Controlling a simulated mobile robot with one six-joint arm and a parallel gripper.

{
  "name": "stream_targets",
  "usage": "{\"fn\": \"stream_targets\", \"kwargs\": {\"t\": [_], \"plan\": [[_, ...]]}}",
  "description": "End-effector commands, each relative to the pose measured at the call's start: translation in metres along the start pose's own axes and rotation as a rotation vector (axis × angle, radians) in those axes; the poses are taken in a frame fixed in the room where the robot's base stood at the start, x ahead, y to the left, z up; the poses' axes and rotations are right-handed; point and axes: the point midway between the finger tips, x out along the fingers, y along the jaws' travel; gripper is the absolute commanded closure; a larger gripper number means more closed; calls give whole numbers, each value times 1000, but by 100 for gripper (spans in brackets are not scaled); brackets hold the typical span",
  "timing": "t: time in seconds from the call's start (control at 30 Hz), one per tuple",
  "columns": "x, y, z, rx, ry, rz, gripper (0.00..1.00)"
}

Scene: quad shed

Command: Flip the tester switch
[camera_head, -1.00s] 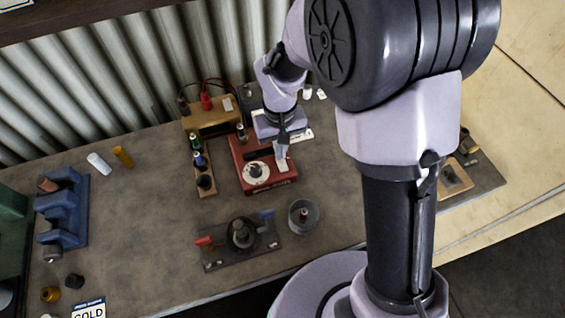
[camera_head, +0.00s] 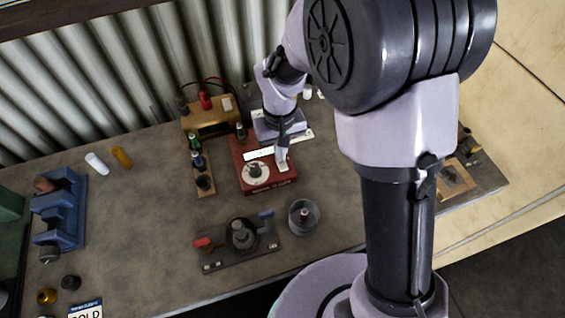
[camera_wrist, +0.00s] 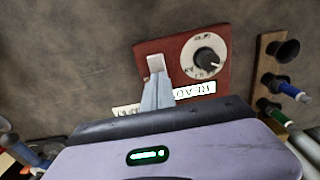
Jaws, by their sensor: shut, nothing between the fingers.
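The tester is a red box (camera_head: 272,181) on the bench, with a white round dial (camera_head: 256,171) and black knob on its top. It also shows in the wrist view (camera_wrist: 180,48), where a bright white strip with dark lettering (camera_wrist: 195,90) runs along one edge, partly covered by my fingers. The strip (camera_head: 258,153) is also bright in the head view. My gripper (camera_head: 282,166) is shut, its fingers pointing down over the tester beside the dial. In the wrist view the fingertips (camera_wrist: 156,64) lie over the panel. I cannot make out the switch; the fingers may cover it.
A wooden rack (camera_head: 204,180) of dark sockets and tools stands left of the tester. A tan box (camera_head: 208,122) with cables is behind it. A dark fixture (camera_head: 240,246) and a grey cup (camera_head: 303,218) are in front.

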Motion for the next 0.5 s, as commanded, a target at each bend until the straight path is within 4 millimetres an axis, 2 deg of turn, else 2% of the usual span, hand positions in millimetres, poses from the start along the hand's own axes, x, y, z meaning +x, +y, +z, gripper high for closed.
{"fn": "stream_targets", "kwargs": {"t": [0.13, 0.5], "plan": [[-9, 0, 1, 0, -4, 0, 100], [-52, 0, 1, -1, -3, 0, 100]]}}
